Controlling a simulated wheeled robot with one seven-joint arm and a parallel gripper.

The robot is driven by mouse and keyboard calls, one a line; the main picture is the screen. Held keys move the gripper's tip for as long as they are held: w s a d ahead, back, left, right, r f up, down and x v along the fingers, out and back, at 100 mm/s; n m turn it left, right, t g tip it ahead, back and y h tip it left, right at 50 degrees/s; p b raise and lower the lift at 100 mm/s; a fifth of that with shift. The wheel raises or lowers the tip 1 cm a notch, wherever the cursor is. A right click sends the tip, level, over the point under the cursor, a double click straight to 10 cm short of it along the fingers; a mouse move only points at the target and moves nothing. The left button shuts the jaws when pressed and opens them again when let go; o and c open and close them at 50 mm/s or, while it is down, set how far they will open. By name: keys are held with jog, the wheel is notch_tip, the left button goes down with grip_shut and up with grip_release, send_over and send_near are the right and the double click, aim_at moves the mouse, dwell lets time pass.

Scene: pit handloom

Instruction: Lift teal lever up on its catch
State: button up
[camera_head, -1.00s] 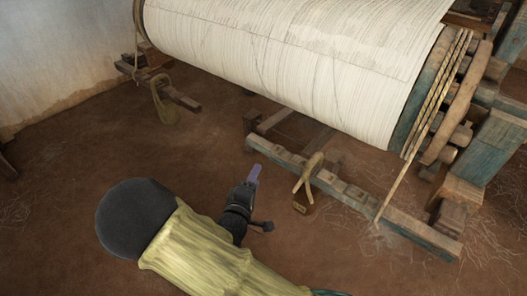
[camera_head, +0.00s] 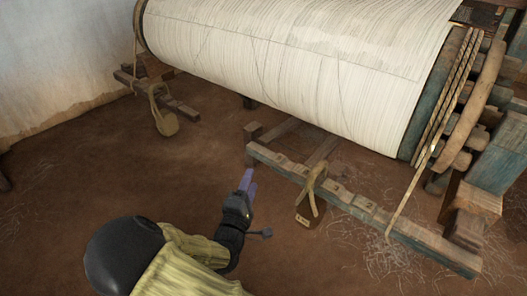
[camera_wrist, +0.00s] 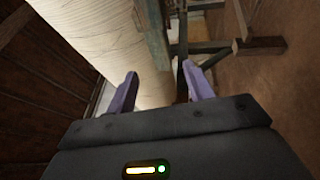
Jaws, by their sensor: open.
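A long, weathered teal-grey wooden bar (camera_head: 372,212) with notches lies low in front of the big cloth roll. It looks like the teal lever, but I cannot tell for sure, and I cannot make out its catch. A rope runs down to its right part. My gripper (camera_head: 247,180) is open and empty, just left of the bar's left end and apart from it. In the wrist view, my gripper (camera_wrist: 161,88) shows two purple fingers spread apart with nothing between them. Teal-grey timbers (camera_wrist: 200,47) show beyond them.
The cloth roll (camera_head: 290,65) overhangs behind the bar. A looped strap with a wooden tag (camera_head: 303,219) hangs at the bar's middle. A toothed wooden wheel (camera_head: 478,105) and a teal post (camera_head: 497,150) stand at right. The earth floor (camera_head: 110,165) at left is clear.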

jog(key=b+x, duration=0.4)
jog(key=x, duration=0.9)
jog(key=shift+w, duration=0.3)
